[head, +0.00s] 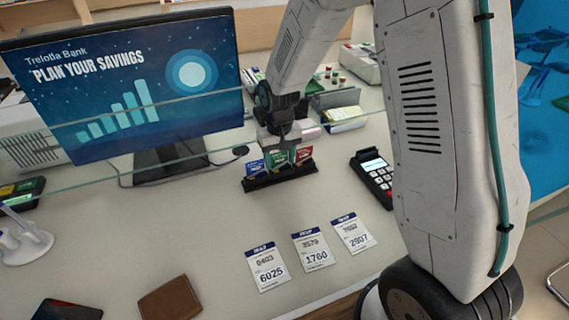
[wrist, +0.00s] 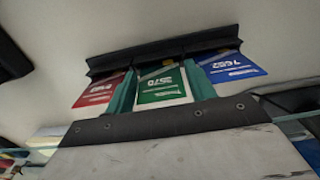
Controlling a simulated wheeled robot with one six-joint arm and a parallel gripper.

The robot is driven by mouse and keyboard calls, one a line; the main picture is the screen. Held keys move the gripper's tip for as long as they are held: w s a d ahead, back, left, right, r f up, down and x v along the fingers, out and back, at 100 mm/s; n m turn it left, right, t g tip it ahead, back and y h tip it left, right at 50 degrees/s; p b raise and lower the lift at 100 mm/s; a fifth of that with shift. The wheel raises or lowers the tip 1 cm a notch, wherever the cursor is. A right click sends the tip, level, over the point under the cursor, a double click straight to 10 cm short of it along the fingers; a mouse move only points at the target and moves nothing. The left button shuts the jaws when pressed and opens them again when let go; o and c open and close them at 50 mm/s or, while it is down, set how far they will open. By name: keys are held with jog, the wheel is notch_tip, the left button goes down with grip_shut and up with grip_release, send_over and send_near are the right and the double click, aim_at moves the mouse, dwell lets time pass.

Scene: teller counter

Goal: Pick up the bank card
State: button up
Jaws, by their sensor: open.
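Three bank cards stand in a row in a black card holder (head: 262,181) on the counter. In the head view the blue card (head: 255,166) is left, the green card (head: 281,159) is in the middle and the red card (head: 303,154) is right. The wrist view shows the row reversed, with the red card (wrist: 97,91), green card (wrist: 162,83) and blue card (wrist: 231,67). My gripper (head: 281,151) is open over the middle slot. Its teal fingers flank the green card in the wrist view; contact cannot be told.
Three number slips (head: 313,250) lie in front of the holder. A card terminal (head: 373,175) stands right of it, and a monitor (head: 130,85) left. A brown wallet (head: 170,300) lies at the front left. A glass edge crosses the view.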

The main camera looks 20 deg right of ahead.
jog(key=shift+f, duration=0.65)
jog(key=c, duration=0.6)
jog(key=shift+d+r, duration=0.1)
notch_tip(320, 180, up, 4)
jog(key=shift+f, duration=0.15)
jog(key=s+r, duration=0.1)
jog(key=s, duration=1.5)
jog(key=shift+d, duration=0.2)
jog(key=shift+r, duration=0.15)
jog(key=shift+r, duration=2.15)
